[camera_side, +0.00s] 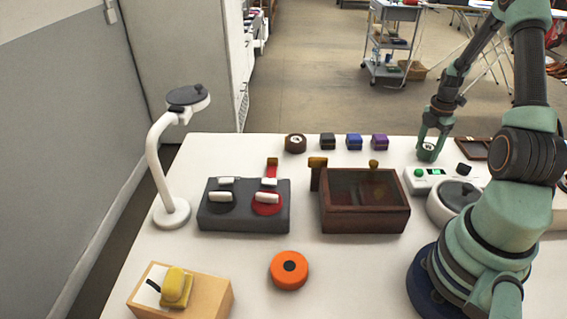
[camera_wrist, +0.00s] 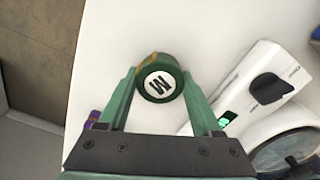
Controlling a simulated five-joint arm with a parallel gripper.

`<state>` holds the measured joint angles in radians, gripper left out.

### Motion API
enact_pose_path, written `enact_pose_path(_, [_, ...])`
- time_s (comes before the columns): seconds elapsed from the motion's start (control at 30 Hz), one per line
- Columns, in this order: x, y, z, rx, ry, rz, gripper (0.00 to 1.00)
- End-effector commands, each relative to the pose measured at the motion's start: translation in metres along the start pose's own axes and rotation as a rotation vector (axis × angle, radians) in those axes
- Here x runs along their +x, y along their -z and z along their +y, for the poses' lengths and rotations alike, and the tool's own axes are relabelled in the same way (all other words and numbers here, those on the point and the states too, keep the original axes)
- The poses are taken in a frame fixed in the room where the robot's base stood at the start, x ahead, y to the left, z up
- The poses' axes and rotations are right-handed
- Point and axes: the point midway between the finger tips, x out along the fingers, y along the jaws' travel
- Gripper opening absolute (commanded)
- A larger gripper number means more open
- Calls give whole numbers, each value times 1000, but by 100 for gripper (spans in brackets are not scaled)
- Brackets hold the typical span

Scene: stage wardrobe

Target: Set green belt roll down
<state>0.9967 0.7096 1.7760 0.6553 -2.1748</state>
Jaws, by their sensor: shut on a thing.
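The green belt roll (camera_wrist: 160,68) has a white face with a dark letter on it, upside down or sideways in the wrist view. My gripper (camera_wrist: 159,82) is shut on it, one finger on each side. In the side view, my gripper (camera_side: 433,138) points down at the back right of the white table, with the green belt roll (camera_side: 428,153) low between its fingers. I cannot tell whether the roll touches the table top.
A white device (camera_side: 424,182) with a green button stands just in front of the roll. A dark wooden box (camera_side: 365,217) and orange roll (camera_side: 289,270) are nearer.

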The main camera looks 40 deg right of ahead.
Motion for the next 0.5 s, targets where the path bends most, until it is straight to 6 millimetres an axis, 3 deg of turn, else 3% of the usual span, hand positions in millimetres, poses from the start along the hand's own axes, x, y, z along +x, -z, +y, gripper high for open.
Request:
enact_pose_path(0.33, [3, 0, 0, 0, 0, 0, 6])
enact_pose_path(0.37, [3, 0, 0, 0, 0, 0, 70])
enact_pose_path(0.43, [3, 0, 0, 0, 0, 0, 96])
enact_pose_path(0.5, [3, 0, 0, 0, 0, 0, 96])
